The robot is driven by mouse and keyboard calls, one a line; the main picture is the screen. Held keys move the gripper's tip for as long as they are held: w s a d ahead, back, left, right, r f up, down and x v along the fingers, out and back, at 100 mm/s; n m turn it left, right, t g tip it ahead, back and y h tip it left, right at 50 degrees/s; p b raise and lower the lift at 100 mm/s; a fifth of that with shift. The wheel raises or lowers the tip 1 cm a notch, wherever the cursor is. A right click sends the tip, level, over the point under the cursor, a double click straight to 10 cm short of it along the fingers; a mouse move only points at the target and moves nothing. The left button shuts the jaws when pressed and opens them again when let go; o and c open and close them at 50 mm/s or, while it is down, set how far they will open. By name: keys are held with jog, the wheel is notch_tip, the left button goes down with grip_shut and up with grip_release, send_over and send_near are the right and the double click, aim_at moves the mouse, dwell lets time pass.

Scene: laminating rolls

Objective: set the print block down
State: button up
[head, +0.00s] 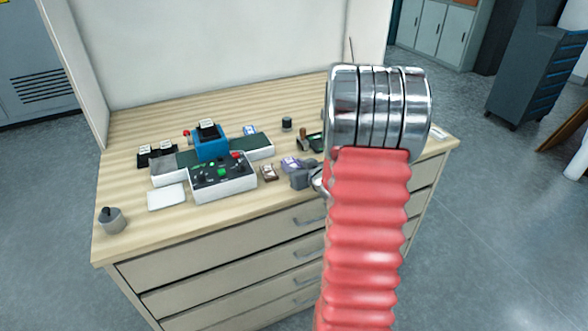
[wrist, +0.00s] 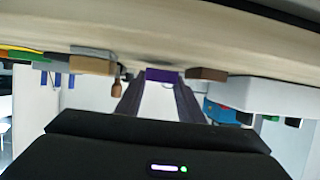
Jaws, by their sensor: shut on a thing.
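The print block is a small purple block (head: 290,164) with a pale label, low over the wooden worktop to the right of a control box. My grey gripper (head: 303,179) reaches in from the right beside it, partly hidden behind my arm. In the wrist view, which is upside down, the purple block (wrist: 161,75) sits between the tips of my two dark fingers, which are shut on it. Its underside looks level with or very close to the worktop; I cannot tell whether it touches.
A small brown block (head: 269,173) lies just left of the print block. The white control box (head: 222,178) with buttons stands further left. A wooden-handled stamp (head: 303,138) stands behind. Bare worktop (head: 235,205) lies in front.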

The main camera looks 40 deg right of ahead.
jog(key=shift+f, duration=0.45)
jog(key=shift+f, duration=0.2)
jog(key=o, duration=1)
jog(key=shift+f, duration=0.1)
jog(key=shift+s, duration=0.1)
jog(key=v, duration=1.3)
jog(key=shift+s+r, duration=0.3)
jog(key=shift+r, duration=0.05)
